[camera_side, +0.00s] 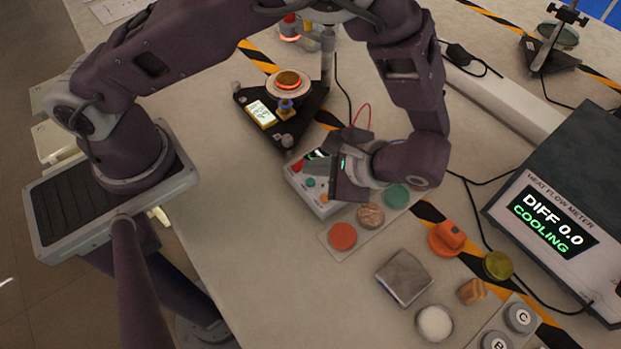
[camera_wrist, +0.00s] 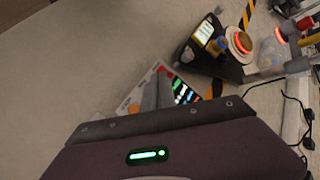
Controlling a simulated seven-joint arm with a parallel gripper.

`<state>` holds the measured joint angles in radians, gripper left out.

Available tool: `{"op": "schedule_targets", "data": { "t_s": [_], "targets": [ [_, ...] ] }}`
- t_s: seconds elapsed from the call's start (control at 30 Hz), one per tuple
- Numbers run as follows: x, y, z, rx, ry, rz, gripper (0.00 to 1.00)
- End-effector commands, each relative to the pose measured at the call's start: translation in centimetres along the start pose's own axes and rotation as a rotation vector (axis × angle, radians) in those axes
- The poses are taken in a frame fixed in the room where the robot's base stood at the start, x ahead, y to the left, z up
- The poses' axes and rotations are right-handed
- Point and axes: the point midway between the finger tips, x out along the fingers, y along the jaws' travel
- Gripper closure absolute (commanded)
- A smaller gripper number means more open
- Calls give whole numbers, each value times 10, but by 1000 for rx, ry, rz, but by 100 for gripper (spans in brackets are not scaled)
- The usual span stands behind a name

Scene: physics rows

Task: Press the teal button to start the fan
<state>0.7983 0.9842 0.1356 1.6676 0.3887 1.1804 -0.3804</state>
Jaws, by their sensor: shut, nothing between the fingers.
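The light grey control box (camera_side: 330,209) lies on the bench with small coloured buttons on its top. A small teal button (camera_side: 310,183) shows between a red and an orange one. My gripper (camera_side: 338,193) is shut and empty, low over the right part of the box, and hides some of it. I cannot tell whether the fingertips touch the box. In the wrist view the shut fingers (camera_wrist: 157,92) cover the middle of the box (camera_wrist: 135,97), and the teal button is not clear there. I cannot make out a fan.
A black triangular stand (camera_side: 290,135) with a glowing disc is behind the box. A plate with orange, brown and green discs (camera_side: 342,236) lies in front. The heat flow meter (camera_side: 565,215) at right reads "DIFF 0.0 COOLING". Loose blocks and cables lie nearby. The front-left bench is clear.

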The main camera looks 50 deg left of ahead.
Motion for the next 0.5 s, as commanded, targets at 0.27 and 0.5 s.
{"op": "schedule_targets", "data": {
  "t_s": [0.27,0.5],
  "targets": [
    [9,6,-6,0,0,0,100],
    [8,6,-6,0,0,0,100]
  ]
}}
